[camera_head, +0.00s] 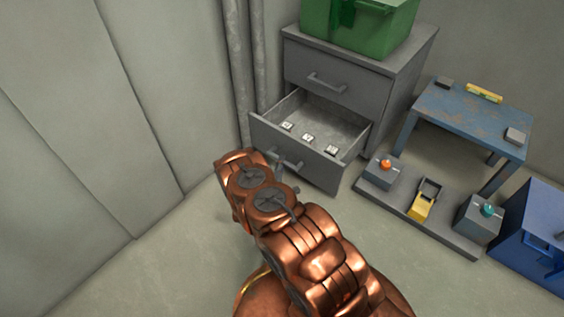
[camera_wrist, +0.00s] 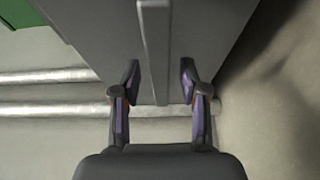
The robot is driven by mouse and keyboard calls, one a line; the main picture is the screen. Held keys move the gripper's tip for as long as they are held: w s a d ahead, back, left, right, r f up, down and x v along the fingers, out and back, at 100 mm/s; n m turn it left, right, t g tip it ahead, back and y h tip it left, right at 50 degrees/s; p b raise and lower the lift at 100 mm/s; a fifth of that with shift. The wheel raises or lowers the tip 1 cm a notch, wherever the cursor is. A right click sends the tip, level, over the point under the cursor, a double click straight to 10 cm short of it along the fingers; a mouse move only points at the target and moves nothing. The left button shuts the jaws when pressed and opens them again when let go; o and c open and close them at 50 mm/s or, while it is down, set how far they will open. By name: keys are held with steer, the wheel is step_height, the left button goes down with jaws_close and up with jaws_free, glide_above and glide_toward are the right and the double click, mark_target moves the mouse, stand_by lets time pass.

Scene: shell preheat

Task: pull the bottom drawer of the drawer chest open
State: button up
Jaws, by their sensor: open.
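The grey drawer chest (camera_head: 352,60) stands against the back wall. Its bottom drawer (camera_head: 310,158) is pulled well out, and three small pale pieces (camera_head: 308,138) lie on its floor. The top drawer (camera_head: 325,78) is shut. My gripper (camera_head: 277,158) is at the front of the bottom drawer, partly hidden by my copper arm. In the wrist view, my open fingers (camera_wrist: 160,84) stand on either side of the handle bar (camera_wrist: 155,45), with gaps visible on both sides.
A green box (camera_head: 370,28) sits on the chest. To the right are a worn blue table (camera_head: 465,118), a low grey platform (camera_head: 400,200) carrying small devices, and a blue box (camera_head: 535,235). Grey pipes (camera_head: 240,60) run up the wall left of the chest. Floor at left is clear.

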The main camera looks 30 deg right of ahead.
steer(key=v, duration=1)
steer(key=shift+s+a, duration=0.2)
steer(key=shift+a, duration=0.1)
